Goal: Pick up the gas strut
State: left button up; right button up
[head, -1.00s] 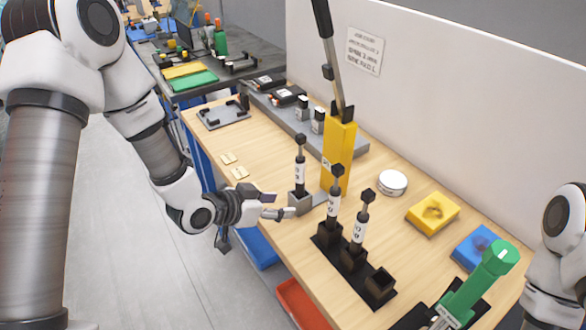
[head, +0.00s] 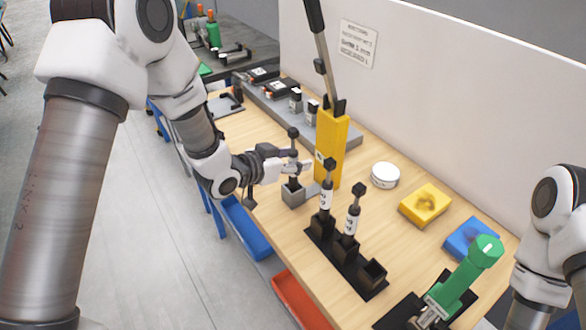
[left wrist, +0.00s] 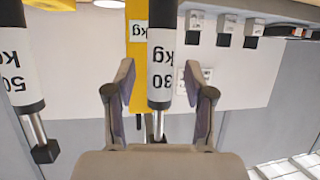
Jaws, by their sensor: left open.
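A gas strut (head: 293,143) with a dark top stands upright in a small grey block (head: 293,195) beside the yellow press (head: 331,150). My left gripper (head: 289,167) is open at the strut, with its fingers reaching around its middle in the head view. In the left wrist view, a strut labelled 30 kg (left wrist: 160,78) lies between the two spread fingers. I cannot tell whether either finger touches it. Two more struts (head: 325,195) (head: 351,220) stand in a black rack (head: 340,262), which has an empty socket. My right gripper is out of view.
The tall press lever (head: 322,50) rises close to the left gripper. Bare wood is free left of the grey block.

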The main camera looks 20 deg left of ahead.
pick_arm(q)
grip_shut()
